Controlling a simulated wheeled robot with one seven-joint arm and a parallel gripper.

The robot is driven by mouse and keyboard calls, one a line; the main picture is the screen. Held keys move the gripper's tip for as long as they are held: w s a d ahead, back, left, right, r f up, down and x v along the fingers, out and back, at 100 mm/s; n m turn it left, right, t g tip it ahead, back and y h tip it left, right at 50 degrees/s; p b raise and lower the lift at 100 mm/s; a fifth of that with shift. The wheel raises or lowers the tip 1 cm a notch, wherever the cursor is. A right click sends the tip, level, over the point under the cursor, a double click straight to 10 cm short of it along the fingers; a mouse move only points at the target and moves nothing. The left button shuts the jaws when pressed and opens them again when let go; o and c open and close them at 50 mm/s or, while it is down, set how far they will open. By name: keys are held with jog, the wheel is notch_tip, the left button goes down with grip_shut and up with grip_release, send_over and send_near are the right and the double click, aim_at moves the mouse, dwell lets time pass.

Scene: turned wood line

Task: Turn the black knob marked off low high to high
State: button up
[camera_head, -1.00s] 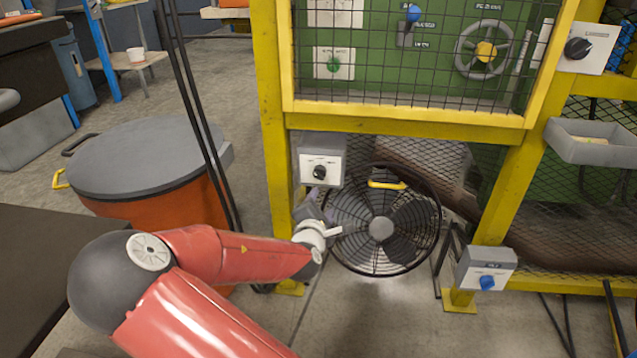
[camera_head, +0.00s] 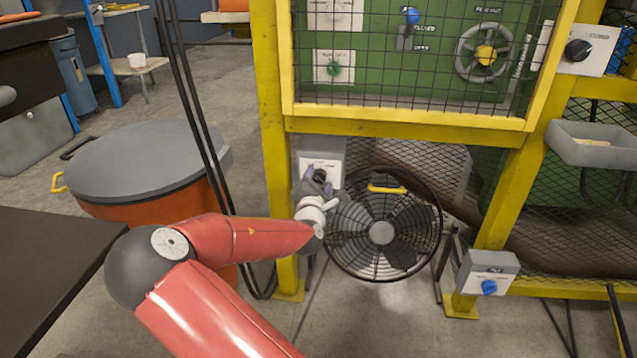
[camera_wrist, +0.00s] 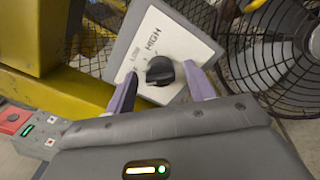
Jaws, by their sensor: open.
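The black knob (camera_wrist: 159,71) sits on the white face of a small grey control box (camera_wrist: 186,28). LOW and HIGH are readable on the face in the wrist view; I see no OFF mark there. I cannot tell which mark the knob points to. In the head view the box (camera_head: 333,148) is on the yellow post, and the knob (camera_head: 320,175) is partly covered by my gripper. My gripper (camera_wrist: 162,74) is open, its two purple-grey fingers on either side of the knob, with a gap visible on the left. Contact is not clear.
A black fan (camera_head: 382,232) stands just right of the box. The yellow post (camera_head: 275,150) and mesh guard are close by. Another black knob (camera_head: 578,49) and a blue knob (camera_head: 489,287) are farther right. An orange drum (camera_head: 150,208) with a grey lid stands left.

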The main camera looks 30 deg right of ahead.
jog(key=c, duration=1)
jog(key=shift+m, duration=0.3)
jog(key=m+b, duration=0.1)
jog(key=m, duration=0.3)
jog(key=shift+f, duration=0.1)
jog(key=m+b, duration=0.1)
jog(key=m, duration=0.3)
jog(key=shift+m, duration=0.4)
jog(key=m+b, duration=0.1)
jog(key=m, duration=0.3)
jog(key=shift+f+m+b, duration=0.1)
jog(key=shift+m+b, duration=0.2)
jog(key=shift+b, duration=0.1)
jog(key=shift+m+b, duration=0.9)
jog(key=shift+m, duration=1)
